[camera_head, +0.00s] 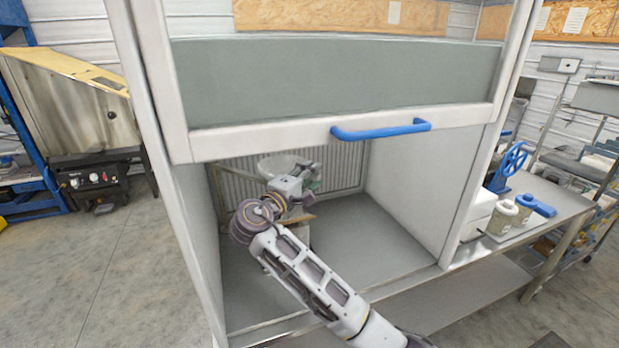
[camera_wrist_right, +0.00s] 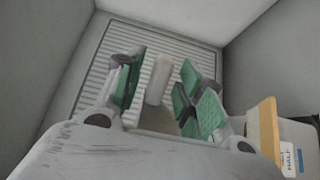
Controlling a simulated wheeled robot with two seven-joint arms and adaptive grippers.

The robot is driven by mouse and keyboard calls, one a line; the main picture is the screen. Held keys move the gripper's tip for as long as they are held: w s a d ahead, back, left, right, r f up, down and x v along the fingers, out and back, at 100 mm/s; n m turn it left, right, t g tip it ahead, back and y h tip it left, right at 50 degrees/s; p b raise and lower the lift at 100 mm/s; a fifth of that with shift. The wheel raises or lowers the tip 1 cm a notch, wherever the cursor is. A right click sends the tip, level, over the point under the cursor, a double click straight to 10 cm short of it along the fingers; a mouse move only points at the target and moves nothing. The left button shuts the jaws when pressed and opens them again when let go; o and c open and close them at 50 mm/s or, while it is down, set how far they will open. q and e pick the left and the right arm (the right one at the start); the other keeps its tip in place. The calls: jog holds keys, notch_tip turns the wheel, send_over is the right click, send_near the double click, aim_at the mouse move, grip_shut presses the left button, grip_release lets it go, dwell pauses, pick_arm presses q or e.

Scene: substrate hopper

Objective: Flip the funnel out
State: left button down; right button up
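A pale bowl-shaped piece, seemingly the funnel (camera_head: 278,162), shows inside the cabinet in the head view, partly hidden behind my right gripper. My right gripper (camera_head: 308,181) reaches into the cabinet, in front of and beside that piece. In the wrist view the right gripper (camera_wrist_right: 165,92) has its green-padded fingers spread apart. A short pale bar (camera_wrist_right: 158,80) shows in the gap between them; I cannot tell whether it belongs to the funnel or whether a pad touches it. My left gripper is in neither view.
The cabinet's glass sash with a blue handle (camera_head: 381,130) hangs above my right arm. Side walls and a ribbed back panel (camera_wrist_right: 90,75) enclose the space. A labelled pale box (camera_wrist_right: 297,146) with a wooden edge stands at right in the wrist view. The cabinet floor at right is clear.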

jog(key=v, duration=1.2)
jog(key=shift+s+a, duration=0.1)
